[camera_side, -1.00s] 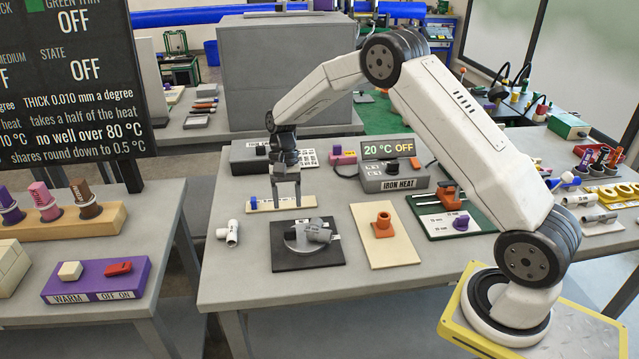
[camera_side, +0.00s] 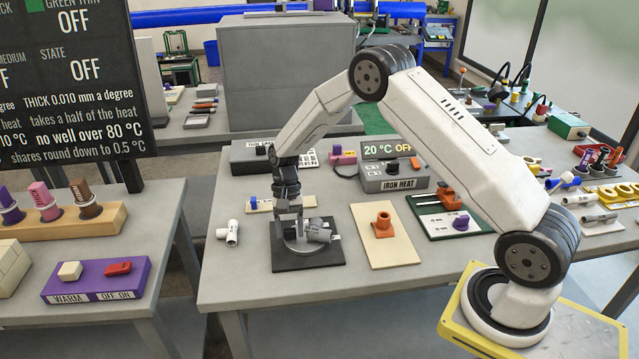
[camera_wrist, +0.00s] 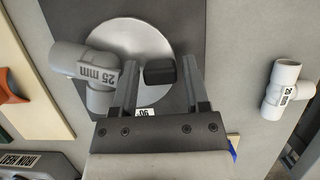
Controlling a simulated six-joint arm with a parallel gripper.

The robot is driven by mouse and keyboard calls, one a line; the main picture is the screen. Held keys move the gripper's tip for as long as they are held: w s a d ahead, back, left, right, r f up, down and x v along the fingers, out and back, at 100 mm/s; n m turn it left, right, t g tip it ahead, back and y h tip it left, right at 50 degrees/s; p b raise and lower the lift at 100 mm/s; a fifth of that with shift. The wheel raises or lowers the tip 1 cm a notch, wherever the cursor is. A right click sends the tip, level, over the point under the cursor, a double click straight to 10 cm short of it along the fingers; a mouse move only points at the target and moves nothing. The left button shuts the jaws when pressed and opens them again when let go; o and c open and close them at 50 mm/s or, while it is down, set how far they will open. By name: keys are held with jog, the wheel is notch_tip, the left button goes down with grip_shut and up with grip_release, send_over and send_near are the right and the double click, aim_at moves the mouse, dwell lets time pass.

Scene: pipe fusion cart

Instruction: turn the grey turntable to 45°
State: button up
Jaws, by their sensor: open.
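The grey turntable (camera_side: 292,246) is a round disc on a dark square plate (camera_side: 290,266); the disc also shows in the wrist view (camera_wrist: 125,38). A grey fitting marked 25 mm (camera_wrist: 88,72) sits on the disc, on the left in the wrist view. A dark block (camera_wrist: 160,72) stands at the disc's edge. My gripper (camera_wrist: 162,68) is open, with one finger on each side of the block; I cannot tell whether they touch it. In the side view my gripper (camera_side: 293,230) is down at the turntable. An upside-down 90° label (camera_wrist: 145,112) shows between the fingers.
A white pipe fitting (camera_side: 228,233) lies left of the plate. A cream board with an orange part (camera_side: 383,224) is to the right. The iron heat box (camera_side: 393,178) stands behind. A pale strip with a blue part (camera_side: 253,203) lies behind my gripper.

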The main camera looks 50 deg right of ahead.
jog(key=shift+f, duration=0.15)
jog(key=shift+c, duration=0.2)
grip_shut()
jog(key=shift+s+a+n, duration=0.15)
jog(key=shift+n, duration=0.35)
jog(key=shift+s+a+n+g+h, duration=0.15)
jog(key=shift+n+h, duration=0.1)
jog(key=shift+n, duration=0.4)
jog(key=shift+s+a+n+g+h, duration=0.1)
jog(key=shift+s+n+g+h, duration=0.15)
jog(key=shift+n, duration=0.45)
jog(key=shift+s+a+n+g+h, duration=0.1)
jog(key=shift+n+h, duration=0.2)
jog(key=shift+n, duration=0.35)
jog(key=shift+s+n+h, duration=0.3)
jog(key=shift+n+h, duration=0.05)
jog(key=shift+n, duration=0.55)
jog(key=shift+s+n+h, duration=0.25)
jog(key=shift+n+h, duration=0.1)
jog(key=shift+n, duration=0.55)
